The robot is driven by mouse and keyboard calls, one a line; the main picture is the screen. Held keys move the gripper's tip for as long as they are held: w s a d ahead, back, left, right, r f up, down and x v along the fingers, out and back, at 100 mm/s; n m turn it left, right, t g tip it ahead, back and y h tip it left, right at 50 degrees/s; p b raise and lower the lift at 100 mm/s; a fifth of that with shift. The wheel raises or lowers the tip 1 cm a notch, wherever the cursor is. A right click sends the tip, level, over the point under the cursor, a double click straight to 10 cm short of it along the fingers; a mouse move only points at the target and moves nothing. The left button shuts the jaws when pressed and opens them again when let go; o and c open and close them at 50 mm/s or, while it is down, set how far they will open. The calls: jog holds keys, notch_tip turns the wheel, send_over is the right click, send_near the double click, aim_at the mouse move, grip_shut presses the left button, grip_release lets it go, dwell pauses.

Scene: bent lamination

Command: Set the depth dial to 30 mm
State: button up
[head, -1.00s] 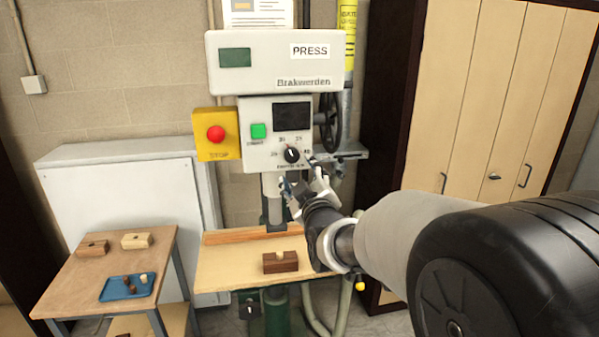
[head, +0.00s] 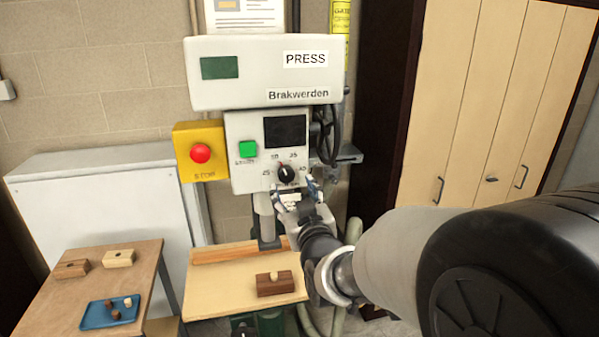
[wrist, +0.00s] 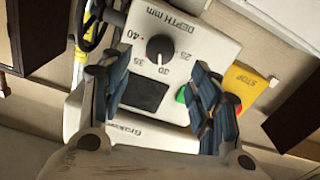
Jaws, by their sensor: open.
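The depth dial (head: 286,174) is a black knob low on the press's white control panel. It also shows in the wrist view (wrist: 160,47), with marks 25, 30, 35 and 40 around it. Its pale pointer line points at or very near the 30 mark (wrist: 163,70). My gripper (head: 295,188) is just below and in front of the dial in the head view. In the wrist view its two blue-padded fingers (wrist: 155,88) are spread wide with nothing between them, and the dial is beyond them, apparently untouched.
A green start button (head: 247,149), a dark screen (head: 285,131) and a red stop button (head: 200,154) on a yellow box surround the dial. A handwheel (head: 325,135) is to the right. A brown block (head: 277,289) lies on the press table. A side table (head: 60,310) holds blocks and a blue tray.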

aim_at(287, 176)
jog(key=p+x, duration=0.1)
jog(key=x, duration=0.7)
jog(key=shift+w, duration=0.3)
jog(key=shift+c, duration=0.6)
jog(key=c, duration=1)
